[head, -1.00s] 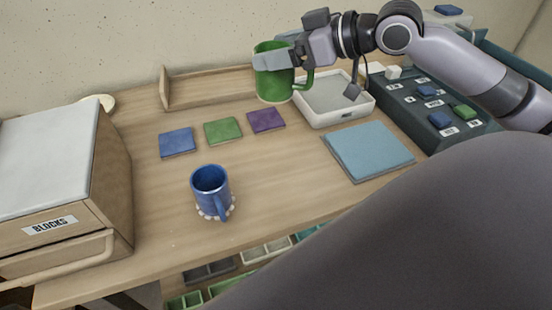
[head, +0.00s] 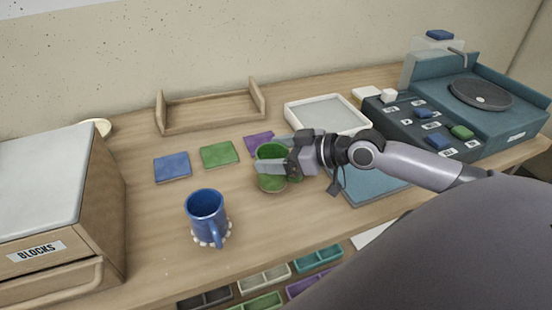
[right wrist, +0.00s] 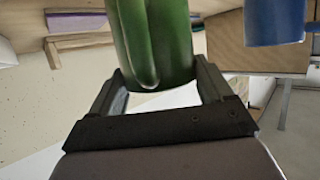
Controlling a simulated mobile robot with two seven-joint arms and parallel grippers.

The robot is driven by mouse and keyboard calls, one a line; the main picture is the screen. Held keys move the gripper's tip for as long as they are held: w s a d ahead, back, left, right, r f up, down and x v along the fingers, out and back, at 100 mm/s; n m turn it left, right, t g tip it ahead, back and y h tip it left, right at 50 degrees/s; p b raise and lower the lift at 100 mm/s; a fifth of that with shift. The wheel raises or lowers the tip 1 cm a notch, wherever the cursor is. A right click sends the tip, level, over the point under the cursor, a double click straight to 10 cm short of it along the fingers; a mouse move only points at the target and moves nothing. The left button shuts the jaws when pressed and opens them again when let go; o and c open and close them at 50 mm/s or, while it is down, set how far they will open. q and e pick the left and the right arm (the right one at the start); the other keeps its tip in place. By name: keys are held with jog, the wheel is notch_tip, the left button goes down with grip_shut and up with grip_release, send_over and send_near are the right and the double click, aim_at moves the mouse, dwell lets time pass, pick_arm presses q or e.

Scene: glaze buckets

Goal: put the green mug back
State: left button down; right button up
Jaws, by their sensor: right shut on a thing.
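The green mug (head: 272,183) is upright in the grip of my right gripper (head: 268,154), whose fingers lie on either side of its body. In the right wrist view the green mug (right wrist: 155,45) fills the space between the fingers (right wrist: 155,90). It is low over the middle of the table, in front of the purple tile (head: 259,142); I cannot tell whether its base touches the wood. A green tile (head: 220,154) and a blue tile (head: 172,167) lie to its left. The blue mug (head: 206,207) stands on a scalloped white coaster (head: 226,234) at front left. My left gripper is not in view.
A wooden box labelled BLOCKS (head: 110,210) stands at the left. A wooden rack (head: 212,108) and a white tray (head: 368,128) are at the back. A light-blue mat (head: 375,190) lies under my right arm. A dark button console (head: 400,118) stands at the right. Small bins (head: 262,302) sit below the table's front edge.

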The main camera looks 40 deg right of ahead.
jog(key=shift+f, duration=0.6)
jog(key=shift+f, duration=0.1)
jog(key=shift+f, duration=0.15)
jog(key=o, duration=1.6)
